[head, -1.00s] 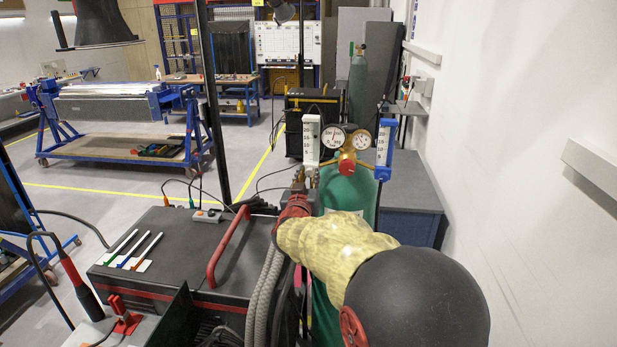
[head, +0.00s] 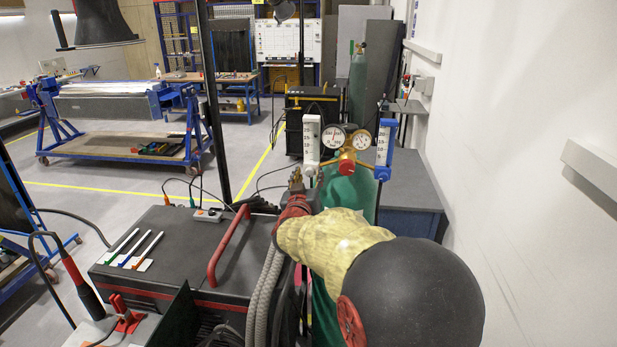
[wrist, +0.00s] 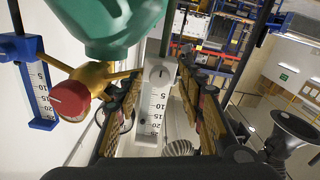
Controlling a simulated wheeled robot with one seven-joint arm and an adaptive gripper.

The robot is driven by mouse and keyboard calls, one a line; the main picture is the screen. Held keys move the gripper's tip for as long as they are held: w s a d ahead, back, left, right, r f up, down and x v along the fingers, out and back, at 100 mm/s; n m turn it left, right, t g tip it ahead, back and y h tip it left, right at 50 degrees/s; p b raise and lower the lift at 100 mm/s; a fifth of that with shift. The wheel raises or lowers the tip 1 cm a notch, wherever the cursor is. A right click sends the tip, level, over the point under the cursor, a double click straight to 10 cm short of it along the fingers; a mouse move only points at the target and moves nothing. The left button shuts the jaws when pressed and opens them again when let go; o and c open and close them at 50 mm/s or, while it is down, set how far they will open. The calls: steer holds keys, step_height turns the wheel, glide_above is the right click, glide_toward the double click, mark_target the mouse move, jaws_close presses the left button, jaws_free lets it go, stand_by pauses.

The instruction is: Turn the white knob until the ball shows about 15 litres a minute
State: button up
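The white flowmeter (head: 311,141) stands left of the gauges in the head view, its white knob (head: 310,170) at its lower end. In the wrist view the picture is upside down: the white knob (wrist: 160,74), with a dark mark, shows above the numbered tube (wrist: 153,110). I cannot make out the ball in either view. My gripper (wrist: 160,82) is open, with one finger on each side of the white flowmeter and gaps to the knob. In the head view my gripper (head: 297,182) is just below and left of the knob.
A blue flowmeter (head: 384,148) stands to the right, beyond the brass regulator with its gauges (head: 334,137) and red knob (wrist: 69,100). The green cylinder (wrist: 110,25) is close by. A black machine with a red handle (head: 228,247) stands below left. A wall is on the right.

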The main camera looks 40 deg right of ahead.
steer(key=v, duration=1.2)
stand_by(0.3)
